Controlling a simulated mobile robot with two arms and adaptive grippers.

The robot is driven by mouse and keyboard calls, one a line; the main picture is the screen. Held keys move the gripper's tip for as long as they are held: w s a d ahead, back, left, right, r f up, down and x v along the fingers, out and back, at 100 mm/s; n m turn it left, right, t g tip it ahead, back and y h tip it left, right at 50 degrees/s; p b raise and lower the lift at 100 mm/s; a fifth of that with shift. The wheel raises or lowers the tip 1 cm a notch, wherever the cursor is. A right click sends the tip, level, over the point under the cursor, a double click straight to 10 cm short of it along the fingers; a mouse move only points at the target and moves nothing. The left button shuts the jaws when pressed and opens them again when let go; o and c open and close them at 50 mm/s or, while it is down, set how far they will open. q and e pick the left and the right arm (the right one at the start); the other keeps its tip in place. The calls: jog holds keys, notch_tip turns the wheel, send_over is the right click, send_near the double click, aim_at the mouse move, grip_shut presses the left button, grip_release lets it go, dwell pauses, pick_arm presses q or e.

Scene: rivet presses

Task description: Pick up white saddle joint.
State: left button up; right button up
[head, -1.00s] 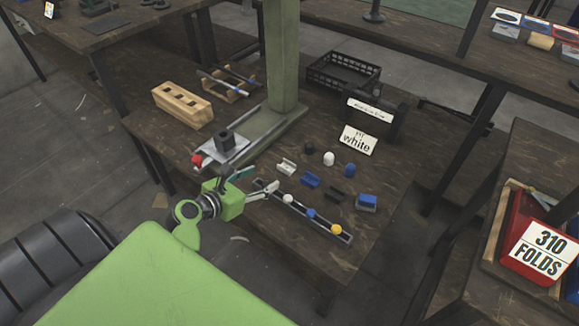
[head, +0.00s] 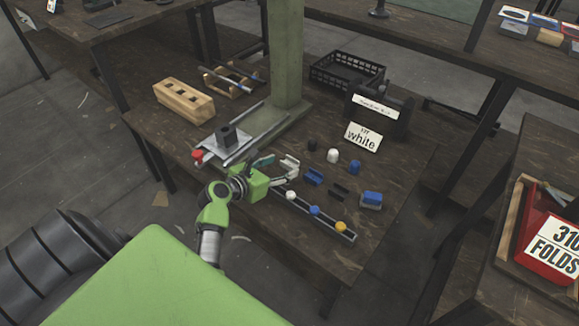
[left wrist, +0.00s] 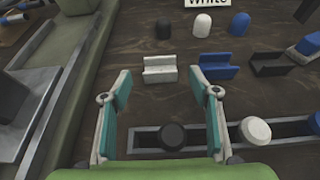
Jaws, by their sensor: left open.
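The white saddle joint (left wrist: 160,70) lies on the dark wooden table, just ahead of my left gripper's fingertips in the left wrist view. In the head view the white saddle joint (head: 291,161) is partly covered by a finger of my left gripper (head: 278,166). In the left wrist view the teal-padded fingers of my left gripper (left wrist: 160,82) stand wide apart, with nothing between the tips. The saddle sits roughly centred between them, and I see no clear contact. A white sign reading "white" (head: 362,138) stands behind the parts. My right gripper is not in view.
A blue saddle (left wrist: 214,67) and a black saddle (left wrist: 271,65) lie to the right. Black, white (left wrist: 203,25) and blue domed caps stand behind. A metal rail (head: 328,222) with coloured caps lies under the fingers. The green-posted press (head: 287,60) stands left.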

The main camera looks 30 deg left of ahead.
pick_arm(q)
jog(key=shift+x, duration=0.95)
jog(key=shift+c, duration=0.5)
jog(key=c, duration=0.9)
